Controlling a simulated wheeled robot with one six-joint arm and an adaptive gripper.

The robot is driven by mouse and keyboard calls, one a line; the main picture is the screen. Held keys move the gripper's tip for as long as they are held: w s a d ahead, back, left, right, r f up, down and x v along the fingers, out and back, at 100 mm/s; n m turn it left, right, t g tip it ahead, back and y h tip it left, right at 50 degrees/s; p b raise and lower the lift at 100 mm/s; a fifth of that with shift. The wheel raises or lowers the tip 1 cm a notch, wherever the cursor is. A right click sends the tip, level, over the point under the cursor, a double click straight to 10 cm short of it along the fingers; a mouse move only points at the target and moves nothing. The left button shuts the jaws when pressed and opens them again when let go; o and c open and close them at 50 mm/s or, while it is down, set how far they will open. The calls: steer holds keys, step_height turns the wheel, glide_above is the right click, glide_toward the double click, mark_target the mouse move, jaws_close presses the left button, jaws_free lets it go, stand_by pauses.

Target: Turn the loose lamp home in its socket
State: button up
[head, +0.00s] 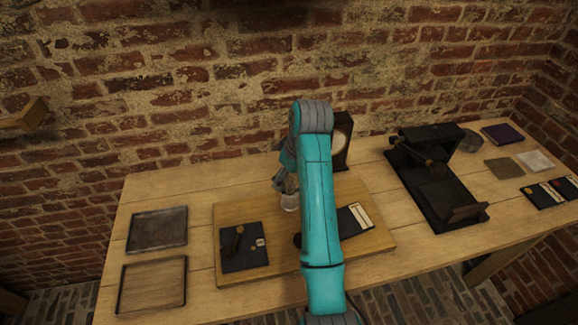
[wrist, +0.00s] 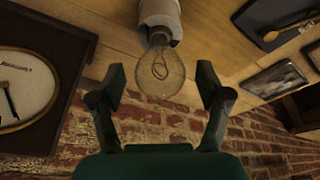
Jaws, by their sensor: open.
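The lamp (wrist: 160,70) is a clear glass bulb with a looped filament. It sits in a pale, cylindrical socket (wrist: 160,14) at the top of the wrist view. My gripper (wrist: 162,82) is open, with one finger on each side of the bulb and a visible gap on both sides. In the head view my gripper (head: 283,182) is over the wooden board, just above the pale socket (head: 290,203). My arm hides part of that area, and the bulb is hard to make out there. How far the lamp is seated cannot be told.
A dial in a dark case (wrist: 28,90) stands close to my gripper, against the brick wall. The wooden board (head: 285,264) carries a dark plate (head: 236,262) with a small tool. Two trays (head: 157,229) lie at left; a black apparatus (head: 432,180) stands at right.

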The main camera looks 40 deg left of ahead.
steer(key=c, duration=1.4)
steer(key=m+t, duration=0.1)
steer(key=m, duration=0.2)
steer(key=shift+m, duration=0.4)
steer(key=shift+w+d+f+m+t+h, duration=0.1)
steer(key=shift+m+t+h, duration=0.1)
steer(key=shift+m, duration=0.45)
steer(key=shift+w+m+t+h, duration=0.1)
steer(key=shift+m+h, duration=0.1)
steer(key=shift+m, duration=0.45)
steer(key=shift+m, duration=0.9)
steer(key=m+t+h, duration=0.1)
steer(key=m, duration=0.3)
steer(key=shift+d+m, duration=0.1)
steer(key=shift+m, duration=0.2)
